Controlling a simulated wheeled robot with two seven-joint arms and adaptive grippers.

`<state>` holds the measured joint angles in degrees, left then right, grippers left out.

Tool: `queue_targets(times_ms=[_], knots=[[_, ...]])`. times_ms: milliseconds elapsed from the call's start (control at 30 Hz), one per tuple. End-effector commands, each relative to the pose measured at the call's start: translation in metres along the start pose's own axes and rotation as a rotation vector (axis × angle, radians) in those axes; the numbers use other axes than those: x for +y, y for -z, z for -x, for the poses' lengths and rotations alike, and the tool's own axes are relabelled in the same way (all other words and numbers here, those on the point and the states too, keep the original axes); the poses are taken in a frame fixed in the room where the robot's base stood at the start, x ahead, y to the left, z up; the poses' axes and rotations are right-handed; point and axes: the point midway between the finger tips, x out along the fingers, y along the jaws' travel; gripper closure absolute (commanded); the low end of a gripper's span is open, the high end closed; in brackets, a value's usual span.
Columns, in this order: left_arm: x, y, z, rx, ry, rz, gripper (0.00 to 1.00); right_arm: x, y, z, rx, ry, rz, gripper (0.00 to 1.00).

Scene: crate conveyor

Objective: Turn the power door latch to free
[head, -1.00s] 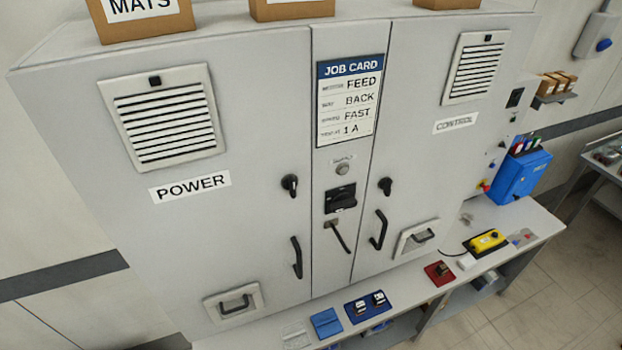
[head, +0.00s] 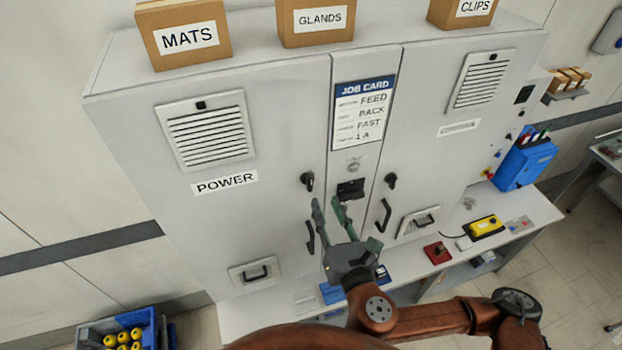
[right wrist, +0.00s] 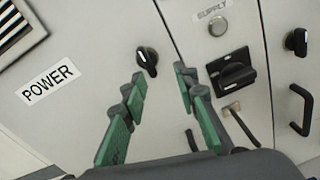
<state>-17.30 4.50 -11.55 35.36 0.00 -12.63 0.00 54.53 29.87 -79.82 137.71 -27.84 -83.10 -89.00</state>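The power door latch (head: 307,181) is a black knob with a white mark at the right edge of the left cabinet door, right of the POWER label (head: 225,183). It also shows in the right wrist view (right wrist: 147,60), beyond my fingers and apart from them. My right gripper (head: 329,204) is open and empty in front of the cabinet, just below and right of the latch. Its green-padded fingers also show in the right wrist view (right wrist: 160,88). The power door handle (head: 310,237) is below the latch, left of the gripper. My left gripper is not in view.
The supply switch (head: 350,189) and control door latch (head: 391,180) are right of the power latch. A shelf below carries a red block (head: 438,252) and a yellow box (head: 484,227). Cardboard boxes (head: 186,38) stand on top. A blue crate (head: 150,325) is at lower left.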

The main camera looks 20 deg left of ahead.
Motion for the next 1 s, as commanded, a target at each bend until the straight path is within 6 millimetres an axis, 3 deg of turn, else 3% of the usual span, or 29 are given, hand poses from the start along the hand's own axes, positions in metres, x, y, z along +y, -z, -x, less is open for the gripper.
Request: queue_targets(times_ms=[100, 233, 700, 1000], knots=[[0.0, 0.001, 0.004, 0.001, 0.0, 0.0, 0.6, 0.014, -0.012, 0.008, -0.031, -0.037, 0.146, 0.72], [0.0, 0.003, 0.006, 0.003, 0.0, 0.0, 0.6, 0.019, -0.015, 0.007, -0.042, -0.049, 0.203, 0.72], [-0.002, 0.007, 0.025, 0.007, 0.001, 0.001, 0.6, 0.023, -0.019, -0.057, -0.042, -0.049, 0.202, 0.72], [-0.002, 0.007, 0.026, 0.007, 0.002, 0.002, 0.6, 0.022, -0.018, -0.067, -0.042, -0.049, 0.201, 0.72]])
